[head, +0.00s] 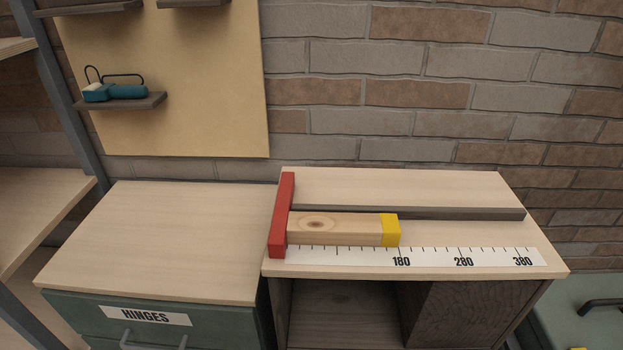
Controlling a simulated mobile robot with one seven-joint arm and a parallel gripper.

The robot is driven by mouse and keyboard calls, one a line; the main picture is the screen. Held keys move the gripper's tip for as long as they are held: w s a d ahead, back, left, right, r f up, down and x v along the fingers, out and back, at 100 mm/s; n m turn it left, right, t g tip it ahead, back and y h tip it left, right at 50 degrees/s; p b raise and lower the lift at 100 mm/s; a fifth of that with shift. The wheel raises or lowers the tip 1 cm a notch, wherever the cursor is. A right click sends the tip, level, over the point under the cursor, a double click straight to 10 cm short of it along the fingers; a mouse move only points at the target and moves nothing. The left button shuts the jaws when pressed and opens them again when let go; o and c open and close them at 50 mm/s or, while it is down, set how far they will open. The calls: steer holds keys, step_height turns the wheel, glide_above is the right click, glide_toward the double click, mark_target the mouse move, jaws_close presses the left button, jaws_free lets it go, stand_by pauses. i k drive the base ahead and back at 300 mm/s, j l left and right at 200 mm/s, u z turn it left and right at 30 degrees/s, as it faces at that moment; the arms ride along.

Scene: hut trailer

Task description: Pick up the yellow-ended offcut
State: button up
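The yellow-ended offcut (340,229) is a short pale wooden block with a knot on its top and a yellow right end. It lies flat on the right-hand bench top (400,186). Its left end is against or very close to a red stop block (283,215). A dark fence strip (450,213) runs along its back side. A white scale (460,257) runs along its front, and the yellow end reaches about the 180 mark. My gripper is not in view.
A green cabinet labelled HINGES (150,316) has a bare wooden top at left. A small shelf (130,101) on a tan panel holds a teal object (115,91). A brick wall (420,93) stands behind. Shelving (60,95) stands at far left.

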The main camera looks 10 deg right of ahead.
mark_target(348, 230)
steer(key=j+z, duration=0.15)
steer(key=z, duration=0.2)
steer(key=k+j+z, duration=0.15)
steer(key=z, duration=0.2)
steer(key=k+j+z, duration=0.1)
steer(key=z, duration=0.25)
